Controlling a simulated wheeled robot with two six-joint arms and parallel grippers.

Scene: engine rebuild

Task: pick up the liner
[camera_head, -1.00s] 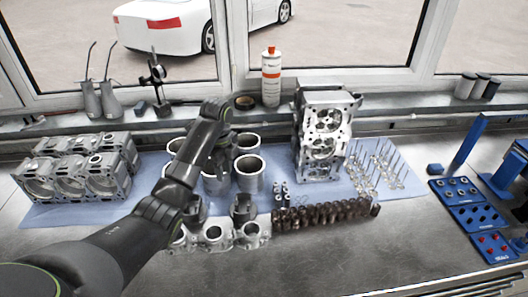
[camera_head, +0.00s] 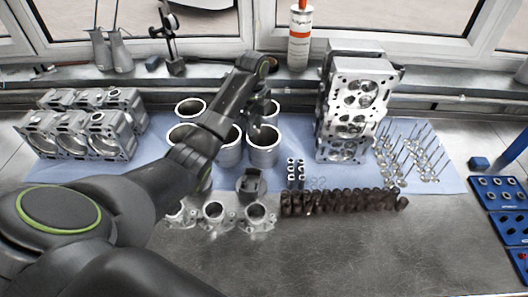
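The liners are several open-topped grey metal cylinders standing upright in a cluster on a blue mat (camera_head: 75,172). One liner (camera_head: 263,147) stands at the front right of the cluster, another (camera_head: 190,108) at the back left. Others are partly covered by my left arm. My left gripper (camera_head: 252,120) points down among the right-hand liners, beyond my forearm. Its fingertips are mostly hidden, so I cannot tell whether it is open or touching a liner. My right gripper is not in view.
An engine block (camera_head: 85,125) lies left of the liners, and a cylinder head (camera_head: 352,105) stands to the right. Valves (camera_head: 412,155), a dark camshaft-like row (camera_head: 340,201) and small castings (camera_head: 213,212) lie nearby. A bottle (camera_head: 300,38) stands on the sill. The front bench is clear.

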